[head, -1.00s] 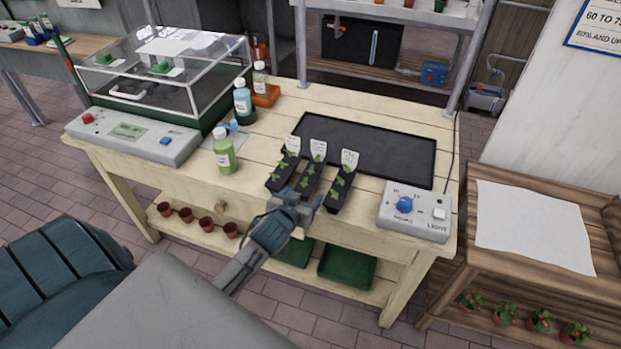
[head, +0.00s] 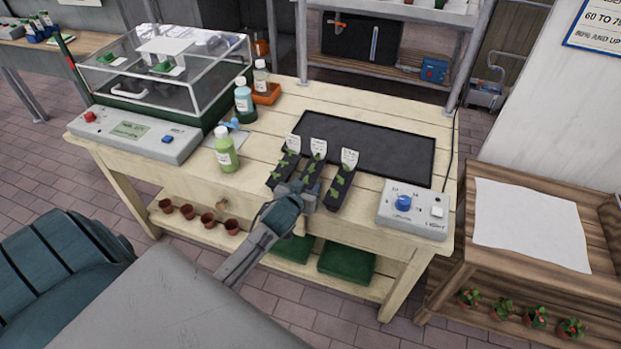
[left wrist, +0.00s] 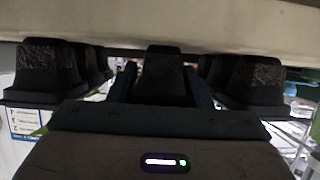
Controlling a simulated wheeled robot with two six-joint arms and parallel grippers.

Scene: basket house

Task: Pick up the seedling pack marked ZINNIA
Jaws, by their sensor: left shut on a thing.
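Three black seedling packs with green seedlings and white labels stand side by side at the front of the bench: a left pack (head: 284,168), a middle pack (head: 313,174) and a right pack (head: 342,186). The label writing is too small to read, so I cannot tell which is marked ZINNIA. My left gripper (head: 305,194) is shut on the near end of the middle pack. In the left wrist view the middle pack (left wrist: 160,75) sits between the fingers, with the other packs apart on either side. My right gripper is not in view.
A black mat (head: 375,148) lies behind the packs. A light control box (head: 413,208) stands to the right. A green bottle (head: 226,150) and a clear-lidded propagator (head: 160,75) are to the left. Bare bench lies between the bottle and the packs.

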